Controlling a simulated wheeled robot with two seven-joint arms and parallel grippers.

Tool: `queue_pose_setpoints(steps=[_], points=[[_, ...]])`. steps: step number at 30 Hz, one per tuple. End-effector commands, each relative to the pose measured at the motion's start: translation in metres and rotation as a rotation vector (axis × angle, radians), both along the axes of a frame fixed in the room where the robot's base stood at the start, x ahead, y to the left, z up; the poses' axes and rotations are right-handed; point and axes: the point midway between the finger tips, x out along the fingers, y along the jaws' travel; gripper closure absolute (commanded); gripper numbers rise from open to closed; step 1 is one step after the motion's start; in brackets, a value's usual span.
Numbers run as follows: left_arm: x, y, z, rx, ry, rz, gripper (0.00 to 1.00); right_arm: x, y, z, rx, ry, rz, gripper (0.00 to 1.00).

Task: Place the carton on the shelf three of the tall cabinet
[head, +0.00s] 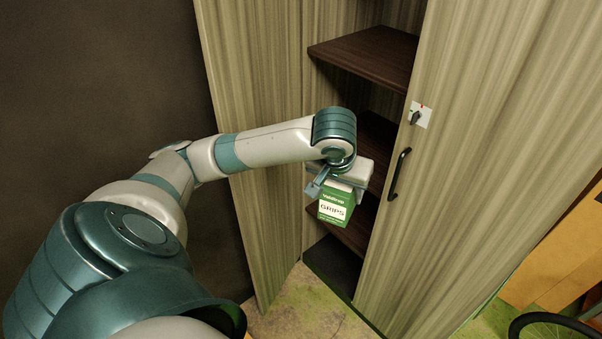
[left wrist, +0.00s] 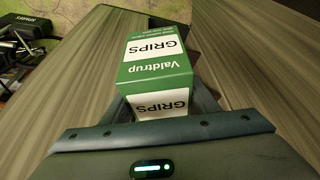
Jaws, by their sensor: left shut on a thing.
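The carton is a small green and white box (head: 335,207) marked "Valdtrup GRIPS". My left gripper (head: 340,178) is shut on it and holds it in the air in front of the cabinet opening. The carton also shows in the left wrist view (left wrist: 157,62), between the fingers. The tall cabinet (head: 470,160) has wood-grain doors; its left door (head: 250,130) stands open. Dark shelves show inside: an upper one (head: 370,55), a middle one (head: 372,135) partly behind my arm, and a lower one (head: 350,232) partly behind the carton. My right gripper is not in view.
The right door carries a black handle (head: 399,174) and a lock plate with a key (head: 420,115), close to the right of the carton. A dark wall (head: 100,80) stands at left. A bicycle wheel (head: 555,322) shows at the lower right.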

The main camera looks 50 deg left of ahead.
Motion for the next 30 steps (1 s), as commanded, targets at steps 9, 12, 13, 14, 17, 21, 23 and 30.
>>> queue_pose_setpoints(steps=[9, 12, 13, 14, 17, 21, 23, 30], points=[[0.029, -0.111, -0.02, 0.0, -0.003, -0.257, 0.72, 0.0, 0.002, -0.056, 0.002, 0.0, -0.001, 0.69], [0.031, -0.124, -0.035, 0.0, -0.002, -0.294, 0.72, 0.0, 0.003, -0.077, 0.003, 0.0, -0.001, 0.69], [0.031, -0.128, -0.04, 0.0, -0.002, -0.303, 0.72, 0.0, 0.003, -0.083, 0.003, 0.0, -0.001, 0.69], [0.032, -0.131, -0.046, -0.001, -0.001, -0.31, 0.72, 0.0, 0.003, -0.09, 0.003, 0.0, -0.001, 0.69], [0.033, -0.138, -0.064, 0.0, -0.001, -0.328, 0.72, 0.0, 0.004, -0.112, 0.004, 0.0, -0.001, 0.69], [0.033, -0.144, -0.085, -0.001, 0.0, -0.346, 0.72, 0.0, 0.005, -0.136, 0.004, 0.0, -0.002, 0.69], [0.033, -0.145, -0.092, 0.0, 0.0, -0.35, 0.72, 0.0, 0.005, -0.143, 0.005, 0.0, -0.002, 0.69], [0.034, -0.148, -0.102, 0.0, 0.0, -0.357, 0.72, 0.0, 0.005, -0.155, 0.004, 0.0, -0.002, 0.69]])
